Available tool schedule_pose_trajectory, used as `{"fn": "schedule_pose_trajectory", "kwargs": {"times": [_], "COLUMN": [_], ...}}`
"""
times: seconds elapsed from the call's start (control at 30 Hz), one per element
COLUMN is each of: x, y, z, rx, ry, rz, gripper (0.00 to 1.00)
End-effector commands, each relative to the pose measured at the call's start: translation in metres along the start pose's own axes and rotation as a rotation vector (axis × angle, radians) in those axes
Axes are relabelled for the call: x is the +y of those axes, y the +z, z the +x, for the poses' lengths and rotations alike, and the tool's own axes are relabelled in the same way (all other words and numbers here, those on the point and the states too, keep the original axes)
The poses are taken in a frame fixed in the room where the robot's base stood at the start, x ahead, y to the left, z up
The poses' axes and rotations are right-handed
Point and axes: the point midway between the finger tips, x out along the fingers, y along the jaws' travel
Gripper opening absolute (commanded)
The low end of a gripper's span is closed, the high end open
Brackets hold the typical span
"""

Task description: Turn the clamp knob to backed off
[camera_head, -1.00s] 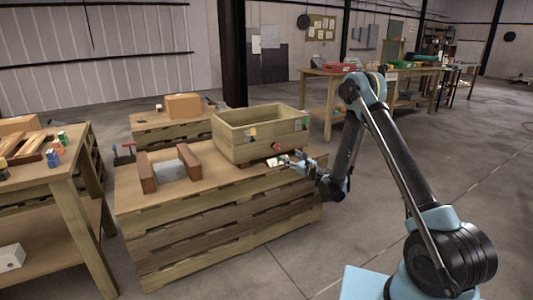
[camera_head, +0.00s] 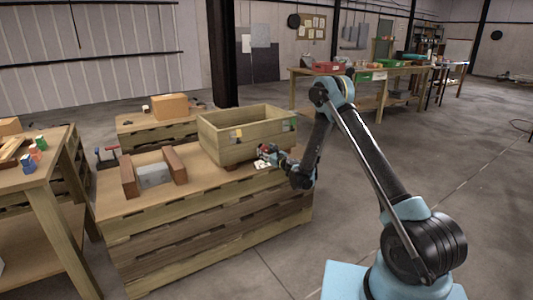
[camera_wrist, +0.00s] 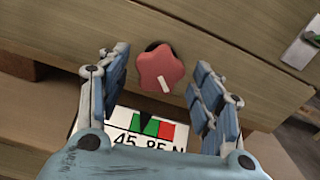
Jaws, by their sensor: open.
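The clamp knob (camera_wrist: 160,70) is a red, lobed knob with a white pointer mark, on the front of a wooden box. In the wrist view the mark points down and slightly right. My gripper (camera_wrist: 160,88) is open, with one blue finger on each side of the knob and a gap visible on both sides. A white label (camera_wrist: 148,132) with green and red fields and the text "45 85 N" shows below the knob, partly hidden by my gripper. In the head view my gripper (camera_head: 268,154) is at the wooden box (camera_head: 232,144) and hides most of the knob.
The box stands on a pallet-stack table (camera_head: 210,184). A grey block (camera_head: 154,175) between two brown blocks lies left of it. A red clamp-like tool (camera_head: 106,156) is at the table's left end. A metal plate (camera_wrist: 302,46) is at the wrist view's right edge.

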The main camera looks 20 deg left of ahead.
Motion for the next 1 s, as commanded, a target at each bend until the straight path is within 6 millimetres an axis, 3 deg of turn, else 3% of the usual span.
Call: {"fn": "schedule_pose_trajectory", "kwargs": {"times": [0.3,0.5,1.0], "x": [0.0035,0.0054,0.0047], "y": [0.0004,0.0008,0.001], "z": [0.0026,0.0032,0.0034], "rx": [0.0,-0.001,-0.001], "ry": [0.003,0.004,0.003], "rz": [0.0,0.0,-0.088], "gripper": [0.6,0.15,0.15]}}
